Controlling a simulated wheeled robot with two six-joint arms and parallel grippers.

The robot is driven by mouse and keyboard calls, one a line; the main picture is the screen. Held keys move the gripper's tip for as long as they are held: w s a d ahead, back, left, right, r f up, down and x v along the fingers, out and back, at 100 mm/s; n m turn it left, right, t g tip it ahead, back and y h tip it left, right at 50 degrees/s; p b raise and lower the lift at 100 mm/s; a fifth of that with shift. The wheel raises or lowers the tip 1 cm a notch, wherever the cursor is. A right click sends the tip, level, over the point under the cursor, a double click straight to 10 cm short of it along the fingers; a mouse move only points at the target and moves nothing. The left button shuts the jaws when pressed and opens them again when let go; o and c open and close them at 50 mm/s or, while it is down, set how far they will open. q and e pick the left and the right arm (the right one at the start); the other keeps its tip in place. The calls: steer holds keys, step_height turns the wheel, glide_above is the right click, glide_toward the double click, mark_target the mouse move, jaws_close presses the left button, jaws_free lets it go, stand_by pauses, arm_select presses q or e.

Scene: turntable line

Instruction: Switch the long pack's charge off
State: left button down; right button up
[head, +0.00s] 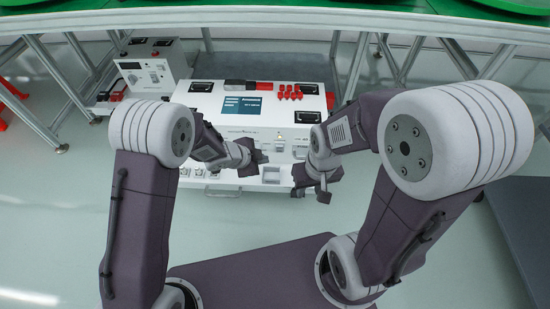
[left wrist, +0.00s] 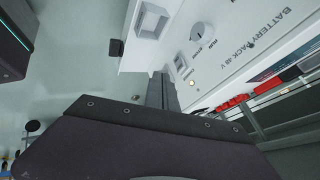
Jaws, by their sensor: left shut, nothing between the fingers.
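The long white pack (head: 262,125) stands under the green-topped table, with a dark screen, red connectors and black handles on its top. In the left wrist view its panel (left wrist: 232,62) is lettered "BATTERY PACK 48 V" and carries a round white knob (left wrist: 201,31), a small lit lamp (left wrist: 191,84) and square white-framed fittings (left wrist: 149,21). My left gripper (head: 262,157) is shut and empty at the pack's near side. Its fingers (left wrist: 160,90) point at the panel edge; contact cannot be told. My right gripper (head: 312,187) hangs at the pack's near right corner; its jaw opening is unclear.
A smaller white unit (head: 150,70) with a display and a red button stands at the back left. Metal table legs (head: 50,95) flank the pack. A dark grey slab (head: 525,215) lies at the right. The pale floor in front is clear.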

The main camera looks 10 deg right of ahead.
mark_target(280, 149)
arm_select(q)
steer(key=shift+r, duration=0.1)
steer(key=w+d+f+b, duration=0.3)
steer(key=w+d+f, duration=0.3)
steer(key=w+f, duration=0.1)
steer(key=shift+w+d, duration=0.15)
steer(key=shift+w, duration=0.1)
stand_by(0.5)
